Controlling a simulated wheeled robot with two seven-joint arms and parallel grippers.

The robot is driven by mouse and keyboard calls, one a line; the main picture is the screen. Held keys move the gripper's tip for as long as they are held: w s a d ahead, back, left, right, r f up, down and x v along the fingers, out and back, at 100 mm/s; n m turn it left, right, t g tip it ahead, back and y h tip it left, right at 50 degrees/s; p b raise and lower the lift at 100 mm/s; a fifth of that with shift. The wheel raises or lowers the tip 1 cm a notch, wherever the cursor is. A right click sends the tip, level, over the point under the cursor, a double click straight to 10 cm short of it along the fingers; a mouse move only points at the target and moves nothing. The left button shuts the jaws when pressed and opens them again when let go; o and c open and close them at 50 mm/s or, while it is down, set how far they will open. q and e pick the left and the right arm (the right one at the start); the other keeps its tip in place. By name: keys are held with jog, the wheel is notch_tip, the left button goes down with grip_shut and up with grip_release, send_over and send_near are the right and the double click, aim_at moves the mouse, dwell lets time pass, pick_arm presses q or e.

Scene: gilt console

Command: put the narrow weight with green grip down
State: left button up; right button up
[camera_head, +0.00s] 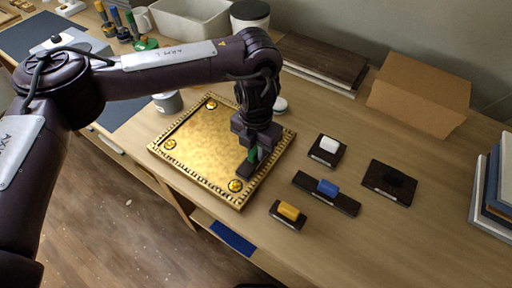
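The narrow weight with green grip (245,169) is a dark block under my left gripper (253,150). The gripper points down and its fingers are shut on the green grip, seen between them. The weight is over the right part of the gilt tray (195,140), between its centre and right corner. I cannot tell whether its underside touches the gold surface.
Weights with white (329,145), blue (327,188), yellow (289,211) and black (396,178) grips stand right of the tray. A cardboard box (420,92) and books (497,185) are farther right. Bare wood lies at front right.

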aim_at(256, 149)
pick_arm(q)
jog(key=o, duration=0.4)
jog(key=shift+r, duration=0.15)
notch_tip(256, 149, up, 12)
dwell(0.3)
dwell(0.5)
